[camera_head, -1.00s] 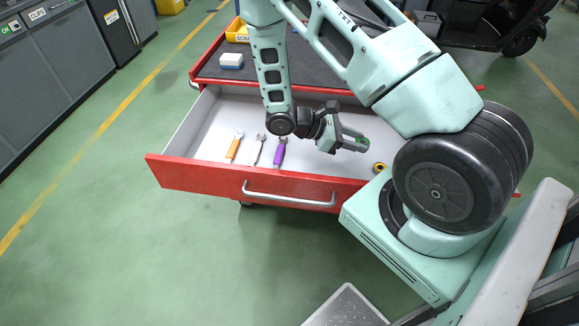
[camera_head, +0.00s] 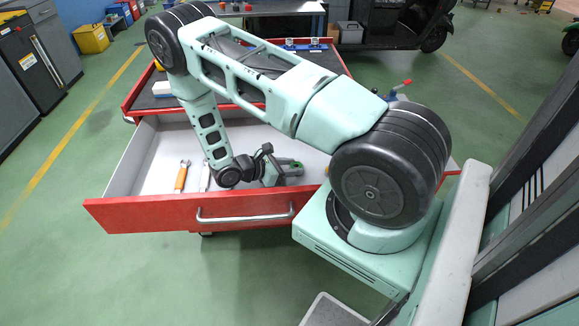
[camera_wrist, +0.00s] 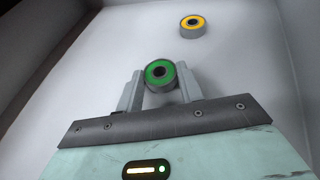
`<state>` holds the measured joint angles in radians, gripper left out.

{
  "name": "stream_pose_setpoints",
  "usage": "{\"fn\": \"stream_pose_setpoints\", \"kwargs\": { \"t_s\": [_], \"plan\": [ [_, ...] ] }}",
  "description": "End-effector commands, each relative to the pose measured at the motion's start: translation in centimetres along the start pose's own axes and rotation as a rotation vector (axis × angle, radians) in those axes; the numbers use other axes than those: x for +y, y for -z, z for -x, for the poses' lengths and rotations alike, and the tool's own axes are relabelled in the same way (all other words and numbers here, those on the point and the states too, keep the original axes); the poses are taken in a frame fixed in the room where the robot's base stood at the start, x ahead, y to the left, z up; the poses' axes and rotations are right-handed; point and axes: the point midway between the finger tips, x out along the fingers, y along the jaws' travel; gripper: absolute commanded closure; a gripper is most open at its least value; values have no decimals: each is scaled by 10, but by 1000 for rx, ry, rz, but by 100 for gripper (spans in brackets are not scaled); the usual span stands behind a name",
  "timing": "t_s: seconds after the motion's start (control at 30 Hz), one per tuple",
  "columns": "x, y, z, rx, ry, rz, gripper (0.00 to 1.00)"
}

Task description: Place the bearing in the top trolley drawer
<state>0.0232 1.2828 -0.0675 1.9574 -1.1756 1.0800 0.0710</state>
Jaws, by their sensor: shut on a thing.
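A green-ringed bearing (camera_wrist: 159,74) sits between the two fingers of my gripper (camera_wrist: 160,68) in the wrist view. The gripper is shut on it. In the head view my gripper (camera_head: 288,172) is low inside the open trolley drawer (camera_head: 245,210), towards its right part and behind the red front. A bit of green shows at its tip. The drawer's pale floor lies under the bearing in the wrist view; I cannot tell whether the bearing touches it.
A yellow-ringed bearing (camera_wrist: 192,27) lies on the drawer floor beyond the held one. An orange-handled tool (camera_head: 182,176) and a grey spanner (camera_head: 205,176) lie left of my gripper. The drawer's left floor has free room. The trolley top (camera_head: 150,98) is above and behind.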

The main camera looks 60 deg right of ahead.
Motion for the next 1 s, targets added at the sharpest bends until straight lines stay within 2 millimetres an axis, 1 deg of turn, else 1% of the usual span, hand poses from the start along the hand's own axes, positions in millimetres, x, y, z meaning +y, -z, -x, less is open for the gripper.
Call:
{"fn": "stream_pose_setpoints", "kwargs": {
  "t_s": [0.4, 0.43, 0.47, 0.5, 0.77, 0.87, 0.97, 1.0],
  "plan": [
    [0, 7, -3, 0, 0, 0, 86],
    [0, 7, -3, 0, 0, 0, 60],
    [0, 6, -2, 0, 0, -1, 52],
    [0, 6, -2, 0, 0, 0, 41],
    [0, 5, -2, 0, 0, 0, 41],
    [0, 1, -1, 1, 1, -1, 41],
    [1, 4, 10, 2, -4, -1, 41],
    [2, 5, 17, 3, -4, -2, 41]
  ]
}}
